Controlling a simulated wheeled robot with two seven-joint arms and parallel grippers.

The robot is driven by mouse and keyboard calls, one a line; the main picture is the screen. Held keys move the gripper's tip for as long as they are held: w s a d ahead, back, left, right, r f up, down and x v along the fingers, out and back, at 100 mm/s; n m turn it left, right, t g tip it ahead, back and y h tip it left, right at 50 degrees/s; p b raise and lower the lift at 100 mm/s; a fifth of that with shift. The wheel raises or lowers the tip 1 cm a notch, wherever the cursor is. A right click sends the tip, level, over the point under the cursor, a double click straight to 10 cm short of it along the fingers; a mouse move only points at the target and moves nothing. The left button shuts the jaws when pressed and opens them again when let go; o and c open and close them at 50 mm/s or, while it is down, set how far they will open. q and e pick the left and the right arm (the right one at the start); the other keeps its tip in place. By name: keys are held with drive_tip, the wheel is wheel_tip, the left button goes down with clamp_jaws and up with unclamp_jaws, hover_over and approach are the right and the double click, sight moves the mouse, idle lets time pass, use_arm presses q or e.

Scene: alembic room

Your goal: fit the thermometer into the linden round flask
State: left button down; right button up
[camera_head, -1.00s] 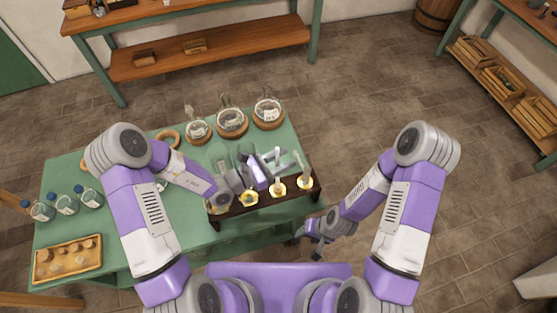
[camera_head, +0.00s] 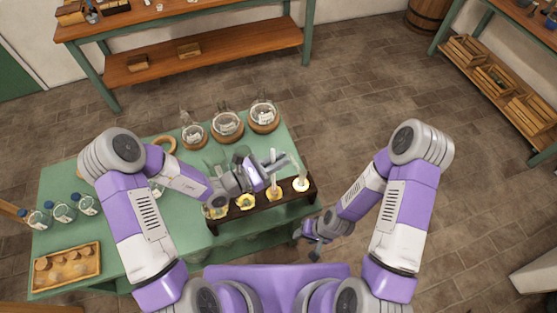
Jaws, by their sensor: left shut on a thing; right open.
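Three round glass flasks stand on cork rings at the back of the green table: a left one (camera_head: 193,135), a middle one (camera_head: 227,125) and a right one (camera_head: 264,114). Their labels are too small to read, so I cannot tell which is the linden one. My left gripper (camera_head: 265,177) is over the dark rack (camera_head: 258,207) at the table's front right. It is shut on a slim thing that its fingers mostly hide; I cannot clearly make out the thermometer. My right gripper (camera_head: 313,247) is open and empty, low beyond the table's right front corner.
Upright glass pieces with yellow bases stand in the rack, including a straight one (camera_head: 274,160) and a bent one (camera_head: 299,170) close to my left gripper. Several blue-capped bottles (camera_head: 64,212) and a wooden tray (camera_head: 66,285) are at the left. An empty ring (camera_head: 166,143) lies behind.

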use_arm(q)
wheel_tip(320, 180, up, 9)
drive_tip(key=p, duration=0.3)
idle(1.6)
drive_tip(key=shift+f, duration=0.1)
